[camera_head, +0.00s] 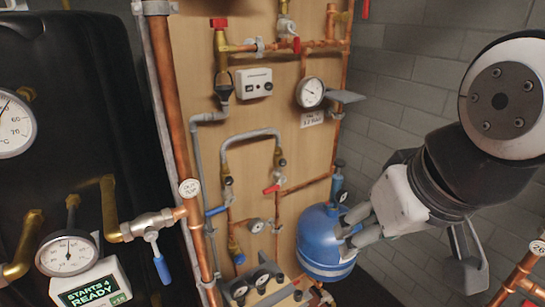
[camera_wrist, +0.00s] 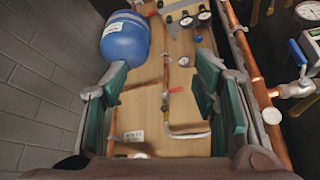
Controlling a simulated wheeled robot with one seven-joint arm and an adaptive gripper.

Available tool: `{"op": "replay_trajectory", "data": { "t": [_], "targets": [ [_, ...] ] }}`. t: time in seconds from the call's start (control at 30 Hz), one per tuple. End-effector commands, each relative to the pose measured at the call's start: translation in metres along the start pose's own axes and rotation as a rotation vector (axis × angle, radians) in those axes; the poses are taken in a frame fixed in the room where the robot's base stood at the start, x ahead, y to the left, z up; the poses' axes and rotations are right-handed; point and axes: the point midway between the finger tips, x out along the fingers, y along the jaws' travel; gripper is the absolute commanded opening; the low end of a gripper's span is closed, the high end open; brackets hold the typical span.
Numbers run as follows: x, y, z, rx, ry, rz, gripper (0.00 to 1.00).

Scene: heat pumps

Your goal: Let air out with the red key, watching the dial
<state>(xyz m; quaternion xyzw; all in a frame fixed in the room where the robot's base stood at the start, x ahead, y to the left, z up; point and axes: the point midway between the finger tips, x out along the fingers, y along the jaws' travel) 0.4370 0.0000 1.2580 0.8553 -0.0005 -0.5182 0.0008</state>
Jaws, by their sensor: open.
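Several red parts show, and I cannot tell which is the red key. A red piece (camera_head: 365,9) is at the top edge by the grey wall. A red handle (camera_head: 271,189) sits on the lower copper pipe, and a red handle also shows in the wrist view (camera_wrist: 175,90). A round white dial (camera_head: 310,93) is on the wooden board above a small tag. Other dials include a large one (camera_head: 68,253) at lower left. My gripper (camera_wrist: 163,75) is open and empty, its green-padded fingers apart in front of the board. In the head view it overlaps the blue tank.
The blue tank (camera_head: 322,248) stands beside the board, and also shows in the wrist view (camera_wrist: 125,40). Copper pipes (camera_head: 172,110) run up the board. A small screen (camera_head: 92,292) reads "READY". A grey block wall (camera_head: 410,85) lies behind my arm.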

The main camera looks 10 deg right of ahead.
Motion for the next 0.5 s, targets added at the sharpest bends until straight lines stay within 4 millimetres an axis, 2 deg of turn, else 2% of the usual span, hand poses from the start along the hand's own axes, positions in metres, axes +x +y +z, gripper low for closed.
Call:
{"op": "replay_trajectory", "data": {
  "t": [0.1,0.33,0.5],
  "targets": [
    [0.0000,0.0000,0.0000,0.000,0.000,0.000,0.52],
    [0.0000,0.0000,0.0000,0.000,0.000,0.000,0.00],
    [0.0000,0.0000,0.0000,0.000,0.000,0.000,0.00]
  ]
}}
